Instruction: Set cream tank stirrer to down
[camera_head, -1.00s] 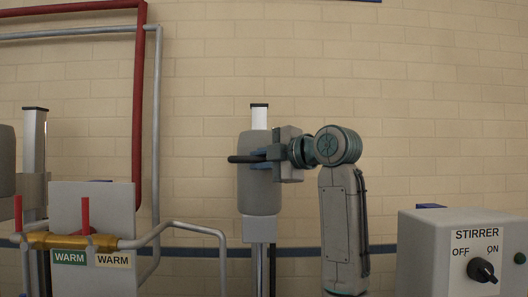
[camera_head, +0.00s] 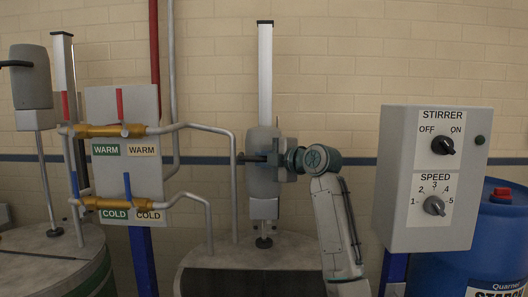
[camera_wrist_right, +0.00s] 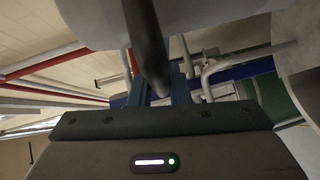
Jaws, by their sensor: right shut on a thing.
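A stirrer with a grey motor head (camera_head: 262,185) sits low on a tall white post (camera_head: 265,70) in the middle of the head view. Its dark handle (camera_head: 246,158) sticks out to the left. My right gripper (camera_head: 272,160) is at the head and shut on this handle. In the right wrist view the dark handle bar (camera_wrist_right: 146,45) runs between the blue fingers (camera_wrist_right: 158,92). The stirrer's lower end stands over a tank (camera_head: 240,252); its inside is hidden. No label tells me which tank is cream. My left gripper is out of view.
A second stirrer (camera_head: 32,80) stands over a green-banded tank (camera_head: 60,265) at left. Between them are pipes and a valve panel (camera_head: 130,170) marked WARM and COLD. A control box (camera_head: 435,175) and a blue drum (camera_head: 500,235) stand at right.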

